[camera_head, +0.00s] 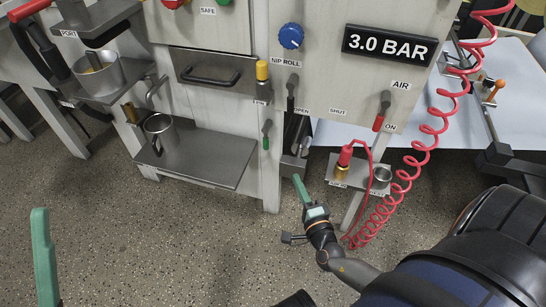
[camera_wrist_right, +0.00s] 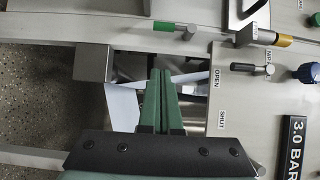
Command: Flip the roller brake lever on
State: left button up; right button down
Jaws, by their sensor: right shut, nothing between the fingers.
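No label in view reads brake, so I cannot tell for certain which lever is the roller brake lever. A lever with an orange knob (camera_head: 497,86) stands by the white sheet at the right. A green-handled lever (camera_head: 266,133) hangs on the machine front; it also shows in the right wrist view (camera_wrist_right: 176,27). My right gripper (camera_head: 299,180) is shut and empty, below and right of the green-handled lever, apart from it. Its green fingers (camera_wrist_right: 161,74) lie together in the wrist view. My left gripper (camera_head: 41,215) shows only as a green finger at the lower left.
A black NIP ROLL lever (camera_head: 292,92) and a red-handled AIR lever (camera_head: 380,116) are on the panel. A small shelf (camera_head: 345,180) with a red-topped fitting and a coiled red hose (camera_head: 425,145) stand close right of the gripper. A steel shelf (camera_head: 200,158) juts out left.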

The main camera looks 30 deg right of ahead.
pick_arm(q)
jog(key=f+b, duration=0.2)
jog(key=f, duration=0.1)
jog(key=f+b, duration=0.1)
jog(key=b, duration=0.1)
jog(key=shift+w+d+f, duration=0.1)
jog(key=shift+d+f, duration=0.15)
jog(key=shift+d, duration=0.05)
pick_arm(e)
jog(key=w, duration=1.3)
jog(key=shift+d, duration=0.35)
